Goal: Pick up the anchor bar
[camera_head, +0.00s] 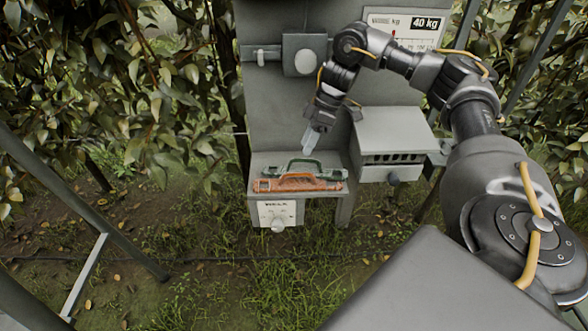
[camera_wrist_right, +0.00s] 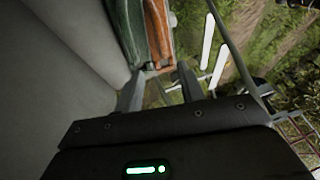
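Two long bars with raised loop handles lie side by side on a low grey shelf (camera_head: 258,163) in the head view, a green bar (camera_head: 292,170) behind and an orange bar (camera_head: 316,184) in front. I cannot tell which is the anchor bar. My right gripper (camera_head: 311,140) is above the back of the shelf, near the green bar. In the right wrist view the green bar (camera_wrist_right: 128,28) and the orange bar (camera_wrist_right: 157,32) lie beyond my right gripper (camera_wrist_right: 158,86). Its two fingers are apart, with nothing seen held between them. My left gripper is out of view.
A grey box with a slotted front (camera_head: 394,158) stands right of the shelf. A grey upright panel (camera_head: 275,105) rises behind it, with a 40 kg scale plate (camera_head: 405,28) at upper right. Leafy branches (camera_head: 130,90) hang at left; open ground lies in front.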

